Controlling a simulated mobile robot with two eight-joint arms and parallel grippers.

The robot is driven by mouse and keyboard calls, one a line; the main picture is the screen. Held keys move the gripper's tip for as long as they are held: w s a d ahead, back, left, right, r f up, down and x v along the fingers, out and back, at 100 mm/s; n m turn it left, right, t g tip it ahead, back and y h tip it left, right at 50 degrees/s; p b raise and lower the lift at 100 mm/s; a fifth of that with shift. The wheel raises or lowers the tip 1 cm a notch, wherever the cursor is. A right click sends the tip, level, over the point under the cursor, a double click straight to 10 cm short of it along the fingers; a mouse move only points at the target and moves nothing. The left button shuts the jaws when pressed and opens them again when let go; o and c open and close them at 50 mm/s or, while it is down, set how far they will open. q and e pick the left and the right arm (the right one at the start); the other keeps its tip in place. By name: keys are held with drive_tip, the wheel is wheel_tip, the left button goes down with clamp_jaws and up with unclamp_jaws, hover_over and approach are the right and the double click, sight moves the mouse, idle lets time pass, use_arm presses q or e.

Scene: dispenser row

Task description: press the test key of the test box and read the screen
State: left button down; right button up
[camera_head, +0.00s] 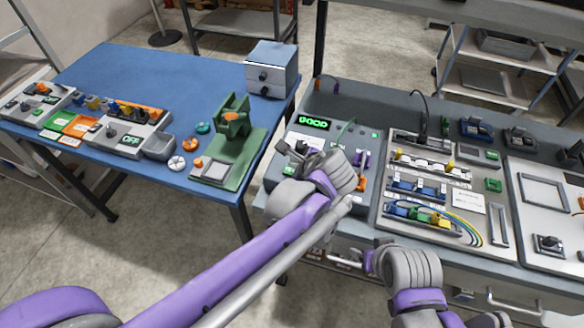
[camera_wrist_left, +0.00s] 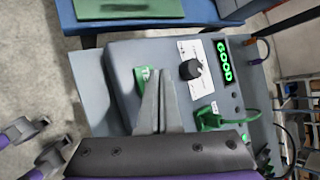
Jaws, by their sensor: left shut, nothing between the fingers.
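The test box (camera_head: 283,178) is a grey box on the right-hand bench. Its screen (camera_head: 313,123) shows GOOD in green letters, and the screen is also lit with GOOD in the left wrist view (camera_wrist_left: 224,61). My left gripper (camera_head: 299,148) is over the box front, fingers together and empty. In the left wrist view its fingertips (camera_wrist_left: 161,76) are just beside a small green key (camera_wrist_left: 141,76); I cannot tell if they touch it. A dark knob (camera_wrist_left: 189,69) on a white label is beyond. My right gripper (camera_head: 369,260) is low at the bench front, its fingers unclear.
A green plug (camera_wrist_left: 208,118) with a cable sits on the box. A board (camera_head: 385,228) with coloured connectors and wires stands right of it. A blue table (camera_head: 150,75) on the left holds a green press (camera_head: 233,140) and a drawer unit (camera_head: 272,68). Floor shows between the benches.

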use_arm(q)
drive_tip(key=shift+s, duration=0.1)
drive_tip(key=shift+r, duration=0.4)
drive_tip(key=shift+r+p, duration=1.35)
drive_tip(key=shift+r, duration=0.8)
use_arm(e)
drive_tip(key=r, duration=0.1)
drive_tip(key=w+r, duration=0.1)
drive_tip(key=r, duration=0.1)
drive_tip(key=shift+w+r, duration=0.35)
drive_tip(key=shift+r, duration=0.05)
use_arm(q)
drive_tip(key=shift+f, duration=0.1)
use_arm(e)
drive_tip(key=shift+s, duration=0.1)
